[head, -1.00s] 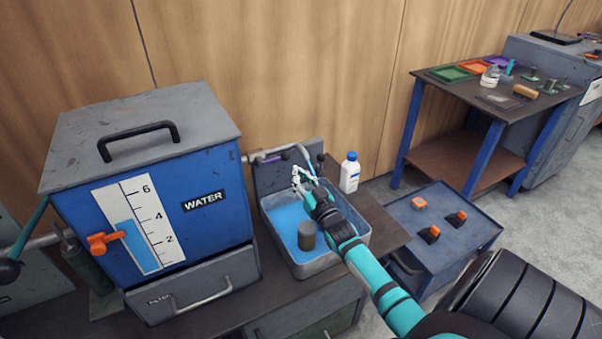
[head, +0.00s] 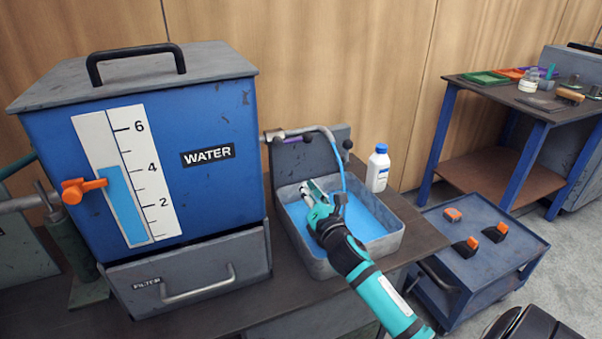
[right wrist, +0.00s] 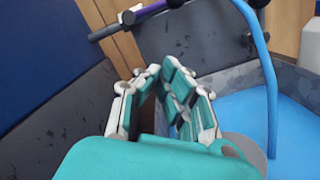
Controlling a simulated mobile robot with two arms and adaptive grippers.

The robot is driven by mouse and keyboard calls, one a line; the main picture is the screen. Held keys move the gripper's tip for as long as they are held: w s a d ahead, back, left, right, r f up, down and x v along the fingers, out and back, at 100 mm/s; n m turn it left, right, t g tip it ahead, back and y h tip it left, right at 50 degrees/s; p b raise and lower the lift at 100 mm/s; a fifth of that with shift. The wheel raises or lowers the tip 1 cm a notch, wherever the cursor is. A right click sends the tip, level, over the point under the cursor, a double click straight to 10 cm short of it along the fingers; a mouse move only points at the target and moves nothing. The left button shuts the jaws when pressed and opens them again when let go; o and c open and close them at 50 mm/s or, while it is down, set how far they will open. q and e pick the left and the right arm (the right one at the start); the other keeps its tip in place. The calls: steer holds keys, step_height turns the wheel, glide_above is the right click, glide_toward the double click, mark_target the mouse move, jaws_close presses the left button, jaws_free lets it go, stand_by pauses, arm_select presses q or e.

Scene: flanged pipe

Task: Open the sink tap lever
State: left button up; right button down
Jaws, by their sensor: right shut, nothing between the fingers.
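The sink tap is a grey pipe (head: 312,129) coming from the blue tank over the back of the sink, with a purple part (head: 291,137) and dark round knobs near it (head: 348,144). A blue stream (head: 343,172) hangs from the spout down into the metal sink (head: 398,240), which holds blue water. My right gripper (head: 312,190) is shut and empty, over the left part of the sink, below and apart from the tap. In the right wrist view, its fingers (right wrist: 163,75) point toward the purple part (right wrist: 150,10). My left gripper is out of view.
A blue tank (head: 225,120) marked WATER stands left of the sink, with an orange handle (head: 82,190). A white bottle (head: 378,170) stands right behind the sink. A low blue cabinet (head: 480,262) and a side table (head: 520,105) are at the right.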

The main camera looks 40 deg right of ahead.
steer(key=shift+n, duration=0.4)
steer(key=b+x, duration=0.1)
steer(key=x, duration=0.9)
steer(key=shift+w+d+r, duration=0.15)
steer(key=shift+d, duration=0.05)
steer(key=shift+d+r+p, duration=0.2)
steer(key=shift+d+r, duration=0.15)
steer(key=shift+r, duration=0.2)
steer(key=shift+d+r+p, duration=0.2)
steer(key=shift+d+r, duration=0.2)
steer(key=shift+r, duration=0.15)
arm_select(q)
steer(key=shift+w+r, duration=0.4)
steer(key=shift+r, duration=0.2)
arm_select(e)
steer(key=shift+d+r, duration=0.25)
steer(key=shift+r, duration=0.15)
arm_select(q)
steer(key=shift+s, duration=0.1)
